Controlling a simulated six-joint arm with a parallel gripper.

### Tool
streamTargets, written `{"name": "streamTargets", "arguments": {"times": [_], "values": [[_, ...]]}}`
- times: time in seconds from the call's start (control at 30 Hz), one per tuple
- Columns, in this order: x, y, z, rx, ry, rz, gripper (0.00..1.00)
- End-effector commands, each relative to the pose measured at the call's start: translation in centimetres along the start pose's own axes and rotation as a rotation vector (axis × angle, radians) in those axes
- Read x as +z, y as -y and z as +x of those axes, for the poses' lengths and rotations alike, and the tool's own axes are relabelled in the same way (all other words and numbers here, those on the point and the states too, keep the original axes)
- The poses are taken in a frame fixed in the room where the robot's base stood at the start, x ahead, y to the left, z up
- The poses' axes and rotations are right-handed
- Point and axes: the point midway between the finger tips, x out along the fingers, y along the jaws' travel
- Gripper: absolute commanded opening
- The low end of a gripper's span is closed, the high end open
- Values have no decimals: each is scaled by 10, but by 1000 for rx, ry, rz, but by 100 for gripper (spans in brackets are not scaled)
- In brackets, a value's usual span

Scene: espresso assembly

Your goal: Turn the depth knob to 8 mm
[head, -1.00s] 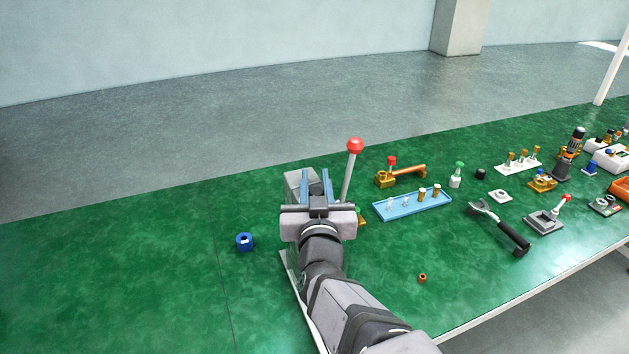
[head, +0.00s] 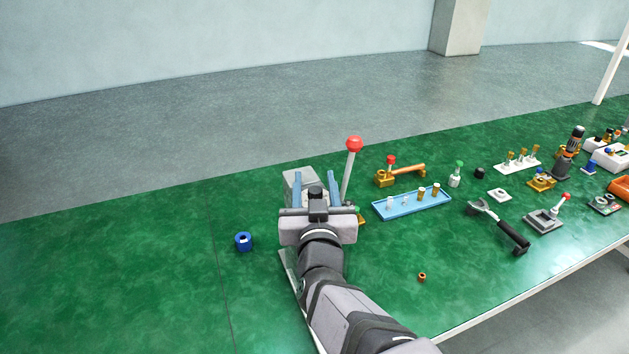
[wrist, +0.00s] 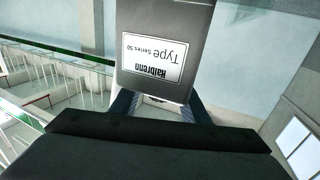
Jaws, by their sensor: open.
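My gripper (head: 314,176) is open, its two blue fingers pointing away from the head camera towards a grey machine (head: 297,180). A lever with a red ball (head: 353,144) rises at the machine's right side. The wrist view shows the machine's dark grey face with a white "Halbrenn Type Series 50" label (wrist: 153,56), upside down. My fingers (wrist: 157,103) show on either side of the lower part of this face, partly hidden by my dark gripper body. I cannot make out the depth knob or its scale in either view; my gripper and arm cover much of the machine.
A blue round part (head: 243,241) lies left of my arm. A blue tray (head: 411,203) with several small parts, a brass portafilter-like piece (head: 398,176) and a black-handled tool (head: 499,226) lie to the right. The green table (head: 120,270) is clear at left.

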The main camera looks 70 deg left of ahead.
Motion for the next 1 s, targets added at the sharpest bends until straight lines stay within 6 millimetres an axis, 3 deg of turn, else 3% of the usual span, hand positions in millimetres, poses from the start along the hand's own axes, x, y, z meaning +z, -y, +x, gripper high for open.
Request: {"name": "streamTargets", "arguments": {"times": [0.5, 1.0], "values": [[0, 0, -55, 0, -2, 0, 42], [0, 0, -60, 0, -2, 0, 42]]}}
